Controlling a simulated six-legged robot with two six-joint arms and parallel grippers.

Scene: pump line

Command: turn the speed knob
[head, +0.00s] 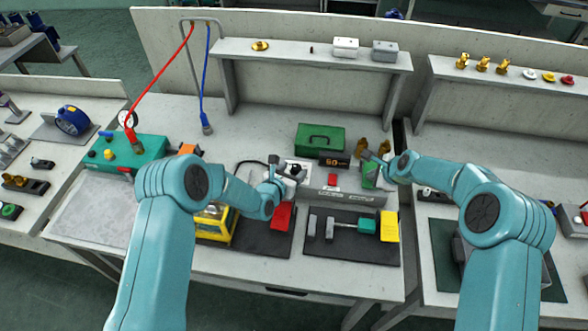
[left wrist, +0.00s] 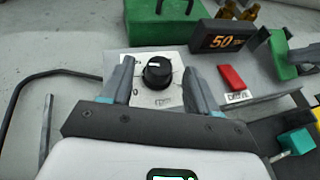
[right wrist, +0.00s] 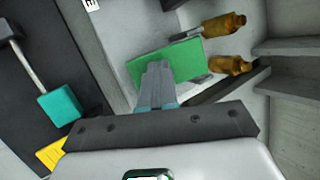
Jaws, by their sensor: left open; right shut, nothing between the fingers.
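The speed knob (left wrist: 158,73) is round and black with a white mark, on a light plate (left wrist: 147,97) with printed markings. My left gripper (left wrist: 157,76) is open, with one finger on each side of the knob. I cannot tell whether the fingers touch it. In the head view my left gripper (head: 284,168) hides much of the knob. A black display (left wrist: 222,38) beside the plate reads 50 in orange digits. My right gripper (right wrist: 157,70) is shut and empty, in front of a green panel (right wrist: 185,58).
A red block (left wrist: 231,77) sits right of the knob plate. A green case (head: 320,138) stands behind it, with brass fittings (right wrist: 228,64) near the green panel. A black cable (left wrist: 43,77) curves left.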

